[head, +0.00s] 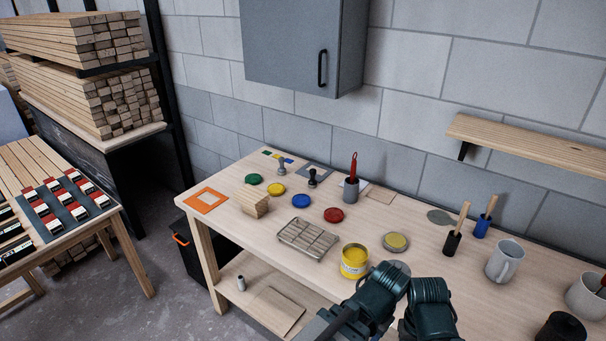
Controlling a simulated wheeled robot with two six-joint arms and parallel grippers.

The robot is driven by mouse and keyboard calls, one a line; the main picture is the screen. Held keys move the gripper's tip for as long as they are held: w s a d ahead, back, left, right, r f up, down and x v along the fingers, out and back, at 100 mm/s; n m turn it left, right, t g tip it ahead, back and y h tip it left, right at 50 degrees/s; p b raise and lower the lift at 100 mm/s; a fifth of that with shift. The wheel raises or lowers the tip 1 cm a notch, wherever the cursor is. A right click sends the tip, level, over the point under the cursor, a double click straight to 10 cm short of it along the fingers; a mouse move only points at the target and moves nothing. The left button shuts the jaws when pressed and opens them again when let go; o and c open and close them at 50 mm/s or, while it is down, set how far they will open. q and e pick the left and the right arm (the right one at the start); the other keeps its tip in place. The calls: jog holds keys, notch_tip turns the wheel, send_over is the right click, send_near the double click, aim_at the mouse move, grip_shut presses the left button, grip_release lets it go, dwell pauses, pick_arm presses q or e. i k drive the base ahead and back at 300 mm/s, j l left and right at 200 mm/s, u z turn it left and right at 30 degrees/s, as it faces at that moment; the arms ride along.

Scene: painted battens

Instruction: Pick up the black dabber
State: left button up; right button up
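The black dabber (453,242) stands upright on the workbench (385,220), right of centre, with a pale wooden handle leaning up to the right. A blue dabber (482,227) of like shape stands just behind and right of it. Dark teal links of my arms show at the bottom centre, in front of the bench and short of the dabber. I make out no gripper fingers in the head view. Nothing covers the black dabber.
A grey mug (504,261) stands right of the dabbers. A round tin (396,242) and an open yellow paint pot (354,261) stand to the left. A wooden shelf (535,147) juts from the wall above.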

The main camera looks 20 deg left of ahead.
aim_at(312, 183)
jog(key=i+j+z, duration=0.2)
jog(key=j, duration=0.5)
jog(key=i+j+z, duration=0.2)
jog(key=j, duration=0.55)
jog(key=j+z, duration=0.2)
jog(key=j, duration=0.5)
jog(key=i+j, duration=0.2)
jog(key=j, duration=0.15)
jog(key=i+j+z, duration=0.15)
jog(key=j, duration=0.15)
jog(key=i+j, duration=0.2)
jog(key=j, duration=0.15)
jog(key=i+j+z, duration=0.15)
jog(key=j, duration=0.2)
